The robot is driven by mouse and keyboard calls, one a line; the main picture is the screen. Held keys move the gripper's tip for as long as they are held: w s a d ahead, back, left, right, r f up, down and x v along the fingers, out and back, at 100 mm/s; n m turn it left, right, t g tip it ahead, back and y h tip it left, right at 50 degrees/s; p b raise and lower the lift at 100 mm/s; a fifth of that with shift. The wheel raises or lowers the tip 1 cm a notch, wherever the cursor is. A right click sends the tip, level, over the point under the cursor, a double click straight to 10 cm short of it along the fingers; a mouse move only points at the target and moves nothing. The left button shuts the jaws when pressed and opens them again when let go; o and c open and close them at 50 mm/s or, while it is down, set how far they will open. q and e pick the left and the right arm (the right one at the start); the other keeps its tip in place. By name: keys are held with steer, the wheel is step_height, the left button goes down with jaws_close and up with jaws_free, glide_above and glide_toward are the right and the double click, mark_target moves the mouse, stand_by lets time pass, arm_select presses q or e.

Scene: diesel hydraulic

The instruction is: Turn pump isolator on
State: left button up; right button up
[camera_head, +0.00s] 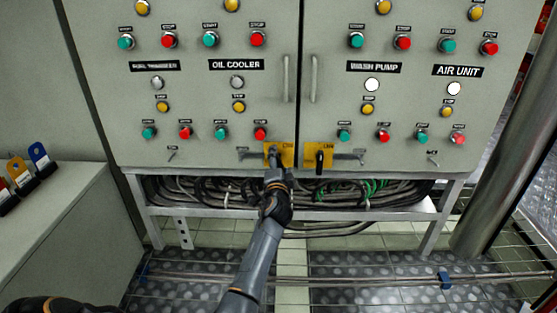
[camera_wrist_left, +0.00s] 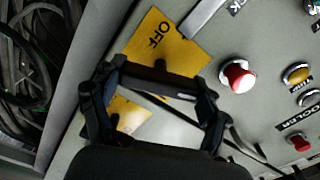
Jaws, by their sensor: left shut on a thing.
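Two yellow isolator plates sit side by side at the bottom edge of the grey cabinet: a left plate (camera_head: 287,148) and a right plate (camera_head: 327,149). My left gripper (camera_head: 274,158) is at the left plate, reaching up from below. In the left wrist view, the gripper (camera_wrist_left: 158,92) is shut on a dark isolator handle (camera_wrist_left: 165,76) in front of the yellow plate (camera_wrist_left: 188,52), which reads "OFF". The right plate has a black handle (camera_head: 320,158) that hangs down, untouched. My gripper hides much of the left handle in the head view. My right gripper is not in view.
Black cables (camera_head: 380,189) hang under the cabinet, above a metal frame (camera_head: 434,213). A metal post (camera_head: 499,160) stands at the right, and a grey box (camera_head: 75,225) at the left.

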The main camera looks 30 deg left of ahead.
arm_select(q)
steer(key=shift+r+m+p, duration=0.1)
steer(key=shift+m+p, duration=0.25)
steer(key=shift+m, duration=0.85)
steer(key=shift+m+p, duration=0.3)
steer(key=shift+m, duration=0.7)
steer(key=o, duration=1.2)
steer(key=shift+c, duration=0.2)
steer(key=v, duration=1.2)
steer(key=shift+d, duration=0.1)
